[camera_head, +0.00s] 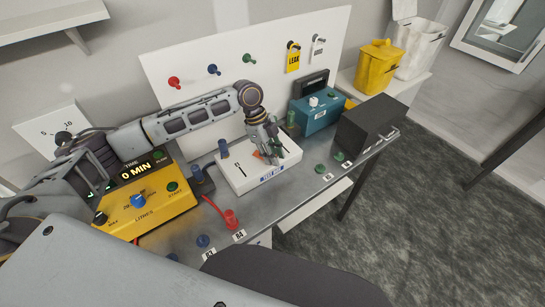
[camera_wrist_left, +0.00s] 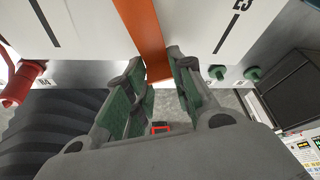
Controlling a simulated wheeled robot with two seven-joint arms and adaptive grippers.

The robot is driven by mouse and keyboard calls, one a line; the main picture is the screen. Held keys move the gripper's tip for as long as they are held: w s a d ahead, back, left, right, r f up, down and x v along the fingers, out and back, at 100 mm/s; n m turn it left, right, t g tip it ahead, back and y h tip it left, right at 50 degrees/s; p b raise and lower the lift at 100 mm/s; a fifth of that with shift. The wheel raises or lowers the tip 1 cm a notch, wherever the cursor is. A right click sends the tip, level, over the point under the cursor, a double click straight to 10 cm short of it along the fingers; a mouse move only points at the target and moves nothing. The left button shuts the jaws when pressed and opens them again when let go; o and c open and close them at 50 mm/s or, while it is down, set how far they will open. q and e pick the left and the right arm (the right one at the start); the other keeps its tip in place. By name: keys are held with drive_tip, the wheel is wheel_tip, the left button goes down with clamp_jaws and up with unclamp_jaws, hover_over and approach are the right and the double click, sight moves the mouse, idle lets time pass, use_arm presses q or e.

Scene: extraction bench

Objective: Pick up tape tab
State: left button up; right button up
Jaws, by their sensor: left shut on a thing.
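The tape tab (camera_wrist_left: 148,38) is an orange strip on the white test board (camera_head: 241,178). In the wrist view it runs from the top edge down to between my fingers. In the head view a small orange patch (camera_head: 258,155) of it shows beside the fingers. My left gripper (camera_head: 273,157) reaches down over the board, with its green-padded fingers (camera_wrist_left: 158,72) on either side of the strip's end. It is shut on the tab, and the fingers hide part of the strip. My right gripper is not in view.
A yellow timer box (camera_head: 150,211) stands left of the board. A teal device (camera_head: 318,114) and a black box (camera_head: 371,126) stand to the right. A red plug (camera_head: 231,219) is near the front. Bare bench (camera_head: 300,190) lies right of the board.

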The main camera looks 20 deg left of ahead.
use_arm(q)
wheel_tip(320, 180, up, 9)
drive_tip(key=b, duration=0.1)
idle(0.4)
